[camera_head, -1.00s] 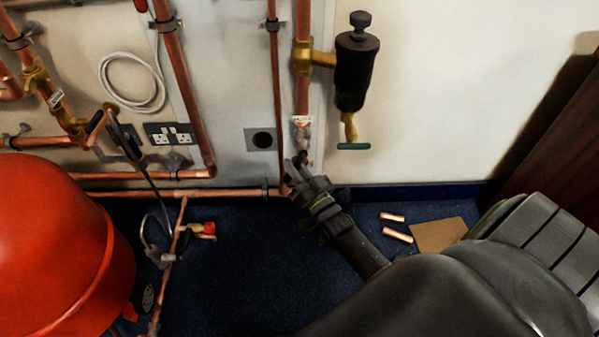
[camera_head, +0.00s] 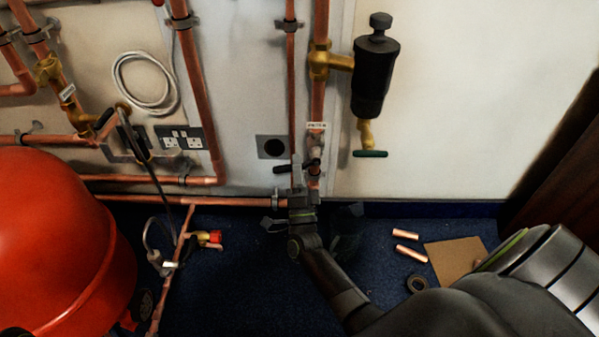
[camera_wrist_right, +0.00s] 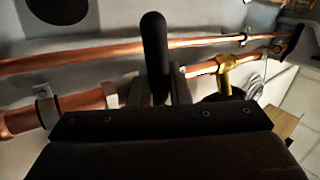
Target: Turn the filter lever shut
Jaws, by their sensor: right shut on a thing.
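The filter lever (camera_head: 290,169) is a black handle on the vertical copper pipe, just below a white label (camera_head: 316,126). In the head view it lies nearly level, sticking out left across the pipe. In the right wrist view the black lever (camera_wrist_right: 154,45) stands up from between the fingers. My right gripper (camera_head: 301,178) comes up from below and is shut on the lever; it also shows in the wrist view (camera_wrist_right: 160,92). The gripper hides part of the lever and the pipe's lower end. My left gripper is not in view.
A black filter canister (camera_head: 373,80) with a green-handled tap (camera_head: 370,153) hangs right of the pipe. A red vessel (camera_head: 60,240) stands at left. Copper offcuts (camera_head: 407,243) and a cardboard piece (camera_head: 455,257) lie on the blue floor. A socket (camera_head: 180,138) is on the wall.

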